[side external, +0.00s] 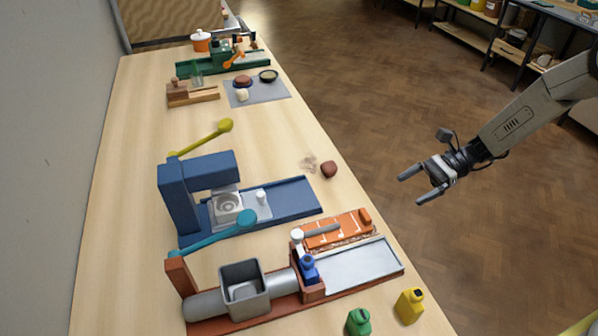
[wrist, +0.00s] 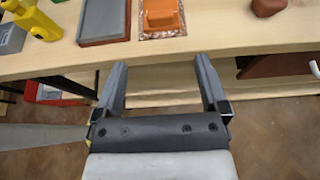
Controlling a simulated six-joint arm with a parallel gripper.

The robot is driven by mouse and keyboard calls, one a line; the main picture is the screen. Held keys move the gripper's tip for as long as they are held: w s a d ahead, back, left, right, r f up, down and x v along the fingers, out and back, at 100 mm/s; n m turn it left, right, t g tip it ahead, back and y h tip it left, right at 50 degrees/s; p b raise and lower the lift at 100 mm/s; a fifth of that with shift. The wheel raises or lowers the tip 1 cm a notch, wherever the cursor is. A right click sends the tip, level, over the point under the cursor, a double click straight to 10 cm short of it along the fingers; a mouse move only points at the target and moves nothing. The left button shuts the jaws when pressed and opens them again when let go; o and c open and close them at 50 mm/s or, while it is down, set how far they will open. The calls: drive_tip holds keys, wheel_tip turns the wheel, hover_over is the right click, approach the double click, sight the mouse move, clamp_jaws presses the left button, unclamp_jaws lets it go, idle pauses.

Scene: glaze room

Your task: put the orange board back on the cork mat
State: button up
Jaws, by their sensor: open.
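The orange board (side external: 347,224) with white markings lies near the table's right edge, between the blue press and the red-brown machine. It has a raised orange block at its right end. A brown speckled mat (side external: 345,244), likely the cork mat, shows as a strip along its near edge. The wrist view shows the board's block end (wrist: 160,15) at the top, with the speckled mat (wrist: 163,35) beneath it. My gripper (side external: 408,189) is open and empty, off the table's right side, apart from the board. Its fingers (wrist: 160,62) point towards the table in the wrist view.
The red-brown machine has a grey tray (side external: 362,265) close beside the board. The blue press (side external: 197,187) stands behind. A dark red lump (side external: 329,169) lies near the table edge (wrist: 240,52).

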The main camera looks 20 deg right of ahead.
idle(0.6)
drive_tip(key=s+d+r+n+t+h, duration=0.1)
drive_tip(key=s+d+r+n+h, duration=0.2)
drive_tip(key=s+n+h, duration=0.3)
drive_tip(key=s+d+r+n+t+h, duration=0.1)
drive_tip(key=s+d+r+n+h, duration=0.2)
drive_tip(key=s+n+h, duration=0.4)
drive_tip(key=s+r+n, duration=0.1)
drive_tip(key=s+n, duration=0.1)
drive_tip(key=n, duration=0.3)
drive_tip(key=shift+s+r+t, duration=0.3)
drive_tip(key=shift+s, duration=0.1)
idle(0.6)
